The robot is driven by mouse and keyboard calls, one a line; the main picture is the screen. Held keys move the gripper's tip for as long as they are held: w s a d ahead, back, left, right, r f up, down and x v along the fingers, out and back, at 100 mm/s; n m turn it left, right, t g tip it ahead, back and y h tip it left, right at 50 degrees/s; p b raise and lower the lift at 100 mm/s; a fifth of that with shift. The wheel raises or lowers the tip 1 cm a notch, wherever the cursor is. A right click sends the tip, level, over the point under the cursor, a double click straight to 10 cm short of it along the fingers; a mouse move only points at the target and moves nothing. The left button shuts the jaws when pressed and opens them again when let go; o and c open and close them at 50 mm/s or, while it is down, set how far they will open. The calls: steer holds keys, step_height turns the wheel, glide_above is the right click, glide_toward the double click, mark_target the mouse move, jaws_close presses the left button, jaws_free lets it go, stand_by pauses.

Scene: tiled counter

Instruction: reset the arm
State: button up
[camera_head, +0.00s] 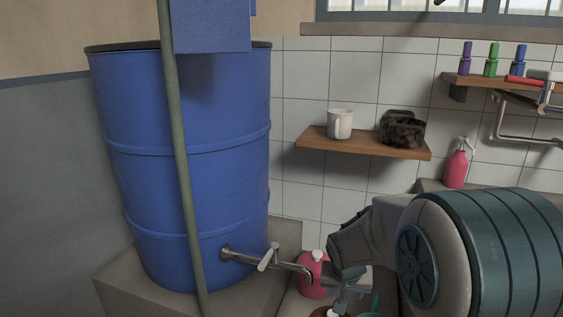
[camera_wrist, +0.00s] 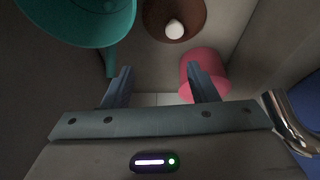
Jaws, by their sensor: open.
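My gripper (camera_wrist: 161,90) is open in the wrist view, with its two fingers apart and nothing between them. In the head view my arm reaches in from the lower right and bends down near the tap. The fingers point down among containers on the counter. A pink bottle (camera_wrist: 206,68) stands close beside the right finger, and I cannot tell whether they touch. A teal container (camera_wrist: 80,18) is above the left finger in the picture. A brown container with a white round piece (camera_wrist: 174,29) is at top centre. In the head view my arm hides part of this area.
A metal tap (camera_head: 268,261) sticks out from the blue barrel (camera_head: 190,170) near my gripper; it also shows at the wrist view's right edge (camera_wrist: 290,122). A wooden shelf (camera_head: 365,147) holds a white mug (camera_head: 340,123) and a dark pot (camera_head: 403,131). A pink dispenser (camera_head: 456,166) stands right.

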steer(key=s+r+n+p, duration=0.1)
steer(key=s+r+p, duration=0.6)
steer(key=r, duration=0.4)
steer(key=s+r+y+p, duration=0.1)
steer(key=s+r+p, duration=0.6)
steer(key=r+p, duration=0.3)
steer(key=s+r+n+g+p, duration=0.1)
steer(key=s+r+p, duration=0.6)
steer(key=r, duration=0.6)
steer(key=shift+s+a+r+n+y+p, duration=0.25)
steer(key=shift+a+r+n+y+p, duration=0.15)
steer(key=shift+p, duration=0.25)
